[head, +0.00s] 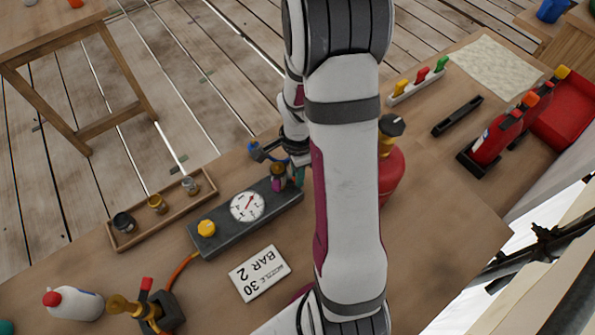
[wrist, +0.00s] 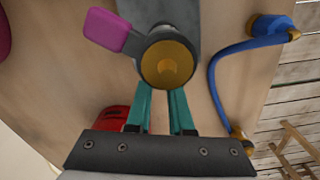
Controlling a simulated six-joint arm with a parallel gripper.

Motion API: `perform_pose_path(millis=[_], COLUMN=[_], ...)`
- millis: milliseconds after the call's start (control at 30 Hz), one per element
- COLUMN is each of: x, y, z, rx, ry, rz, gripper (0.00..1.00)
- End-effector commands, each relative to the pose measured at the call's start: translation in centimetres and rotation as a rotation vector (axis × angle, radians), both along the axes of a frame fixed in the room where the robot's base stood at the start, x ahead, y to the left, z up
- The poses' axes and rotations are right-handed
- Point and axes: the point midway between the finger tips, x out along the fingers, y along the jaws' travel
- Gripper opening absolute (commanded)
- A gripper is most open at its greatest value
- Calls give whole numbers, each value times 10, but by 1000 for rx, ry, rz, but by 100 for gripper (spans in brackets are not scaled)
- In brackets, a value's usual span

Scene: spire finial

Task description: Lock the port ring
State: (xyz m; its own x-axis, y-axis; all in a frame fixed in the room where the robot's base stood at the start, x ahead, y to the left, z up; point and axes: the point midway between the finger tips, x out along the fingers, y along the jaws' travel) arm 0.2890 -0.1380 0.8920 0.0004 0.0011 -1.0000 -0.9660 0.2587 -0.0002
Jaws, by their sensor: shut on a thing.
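The port (wrist: 167,64) is a round fitting with a brass face and a dark grey collar, facing the camera in the wrist view. A magenta tab (wrist: 106,29) sticks out from its collar to the upper left. In the head view the magenta part (head: 278,183) is at the right end of the grey gauge block (head: 225,228). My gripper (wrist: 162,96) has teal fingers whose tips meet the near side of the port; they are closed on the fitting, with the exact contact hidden. My forearm covers part of this area in the head view.
A blue hose (wrist: 216,68) with brass ends curves close to the right of the port. A red canister (head: 391,175) stands behind my arm. A wooden tray (head: 135,237) of small fittings and a white sign (head: 258,273) lie near the block. The table's front right is clear.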

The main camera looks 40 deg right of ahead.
Motion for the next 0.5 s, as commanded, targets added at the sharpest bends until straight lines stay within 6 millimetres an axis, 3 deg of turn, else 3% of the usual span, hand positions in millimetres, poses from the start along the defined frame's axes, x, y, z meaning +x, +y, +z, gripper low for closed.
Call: perform_pose_path(millis=[267, 500], x=[3, 10], y=[-1, -2], z=[0, 0], rx=[-1, -1], ry=[-1, -1], rz=[54, 221], gripper=[0, 0])
